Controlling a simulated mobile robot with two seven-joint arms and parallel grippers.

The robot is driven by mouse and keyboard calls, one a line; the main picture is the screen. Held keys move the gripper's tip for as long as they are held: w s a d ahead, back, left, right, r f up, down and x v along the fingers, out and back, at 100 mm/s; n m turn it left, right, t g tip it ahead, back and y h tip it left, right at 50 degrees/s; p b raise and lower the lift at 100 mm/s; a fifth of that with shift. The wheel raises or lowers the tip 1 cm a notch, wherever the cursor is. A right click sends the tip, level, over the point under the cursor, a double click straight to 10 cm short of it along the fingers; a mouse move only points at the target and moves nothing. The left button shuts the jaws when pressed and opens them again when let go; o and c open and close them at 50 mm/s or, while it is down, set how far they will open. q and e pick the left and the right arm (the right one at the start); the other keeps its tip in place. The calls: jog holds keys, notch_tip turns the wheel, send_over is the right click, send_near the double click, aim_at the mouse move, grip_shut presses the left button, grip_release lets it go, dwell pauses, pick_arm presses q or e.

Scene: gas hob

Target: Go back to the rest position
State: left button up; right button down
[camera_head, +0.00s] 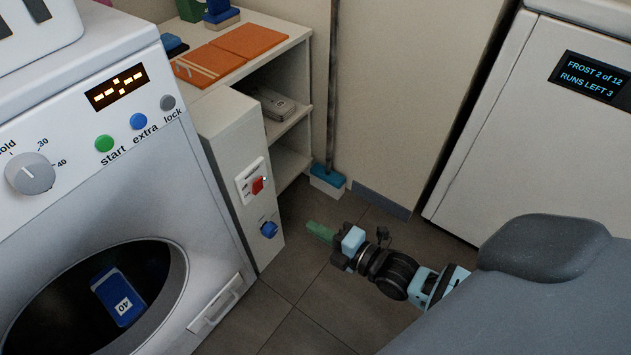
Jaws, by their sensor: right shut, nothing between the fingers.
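My right gripper (318,231) is low over the dark tiled floor, right of the white panel with the red switch. Its green fingers are shut and empty, pointing left, and they look apart from the panel. My right arm runs from it to the lower right. My left gripper is out of view.
A washing machine (205,165) stands at left, a blue box marked 40 (118,297) inside its round door opening. The narrow panel (228,135) carries a red switch (258,185) and a blue knob (268,229). Behind are shelves (290,112); a freezer (530,120) stands right.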

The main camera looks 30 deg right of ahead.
dwell(0.3)
jog(key=s+a+r+m+g+h+p, duration=0.1)
jog(key=s+r+m+g+p, duration=0.1)
jog(key=s+r+m+p, duration=0.5)
jog(key=s+a+r+m+g+h+p, duration=0.15)
jog(key=s+r+p, duration=0.25)
jog(key=s+p, duration=0.7)
jog(key=s+r+m+g+p, duration=0.2)
jog(key=s+r+m+p, duration=0.35)
jog(key=s+p, duration=0.35)
pick_arm(q)
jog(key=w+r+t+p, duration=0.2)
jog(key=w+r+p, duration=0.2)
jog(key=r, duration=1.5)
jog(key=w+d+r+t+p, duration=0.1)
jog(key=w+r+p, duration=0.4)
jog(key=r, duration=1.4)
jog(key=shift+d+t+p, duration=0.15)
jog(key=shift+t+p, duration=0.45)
jog(key=shift+p, duration=0.25)
pick_arm(e)
jog(key=s+r+m+g+h, duration=0.1)
jog(key=s+r+m, duration=0.5)
jog(key=r, duration=0.6)
jog(key=shift+s+d, duration=0.15)
jog(key=shift+s, duration=0.8)
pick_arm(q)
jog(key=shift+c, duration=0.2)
pick_arm(e)
jog(key=shift+r, duration=0.1)
